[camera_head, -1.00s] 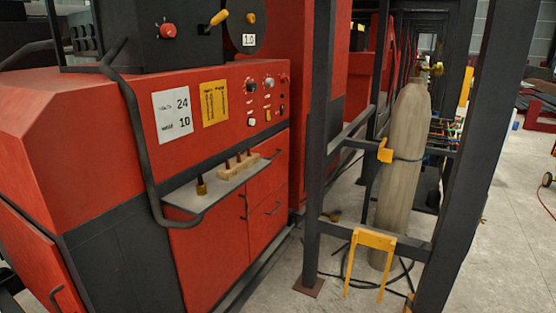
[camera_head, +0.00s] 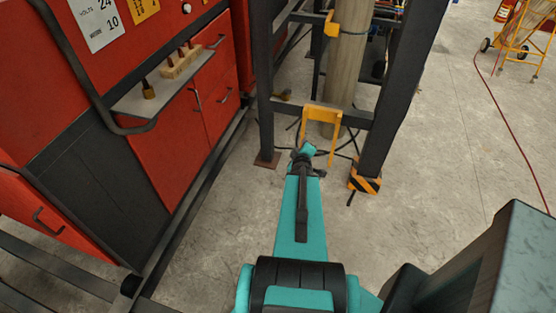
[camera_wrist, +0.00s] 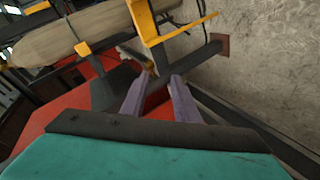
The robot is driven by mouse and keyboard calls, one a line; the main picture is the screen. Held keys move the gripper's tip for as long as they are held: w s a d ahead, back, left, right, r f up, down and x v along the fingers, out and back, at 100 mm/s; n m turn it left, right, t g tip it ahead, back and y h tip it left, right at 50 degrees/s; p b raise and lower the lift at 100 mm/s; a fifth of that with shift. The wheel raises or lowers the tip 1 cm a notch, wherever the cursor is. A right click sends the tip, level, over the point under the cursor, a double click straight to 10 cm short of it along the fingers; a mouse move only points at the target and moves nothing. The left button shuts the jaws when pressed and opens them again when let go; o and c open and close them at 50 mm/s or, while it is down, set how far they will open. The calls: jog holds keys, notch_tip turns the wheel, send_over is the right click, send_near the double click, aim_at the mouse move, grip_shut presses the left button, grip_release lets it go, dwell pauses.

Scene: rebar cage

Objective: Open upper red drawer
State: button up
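The red cabinet's upper drawer (camera_head: 207,62) is at the upper left in the head view, just right of the grey shelf. Its dark bar handle (camera_head: 217,42) sits near its top edge, and the drawer looks closed. A lower drawer (camera_head: 221,112) with its own handle is below it. My gripper (camera_head: 305,152) is right of the cabinet, in front of the steel frame and apart from the drawer. In the wrist view my gripper's two fingers (camera_wrist: 158,88) are spread with nothing held between them. I cannot identify the drawer handle in the wrist view.
A yellow bracket (camera_head: 321,111) and a grey cylinder (camera_head: 346,65) are behind the gripper. The shelf (camera_head: 155,104) juts out left of the drawer.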

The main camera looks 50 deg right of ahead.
jog(key=s+d+r+n+h+p, duration=0.1)
jog(key=s+d+r+h+p, duration=0.1)
jog(key=s+d+r, duration=0.2)
jog(key=s+d+r+h+p, duration=0.2)
jog(key=s+d+r, duration=0.2)
jog(key=s+r, duration=0.5)
jog(key=s+d+r+n+h+p, duration=0.1)
jog(key=s+d+r, duration=0.4)
jog(key=r, duration=0.8)
jog(key=shift+s+r+n+t+h+p, duration=0.25)
jog(key=shift+s+h+p, duration=0.3)
jog(key=shift+s+h, duration=0.45)
jog(key=shift+f, duration=0.1)
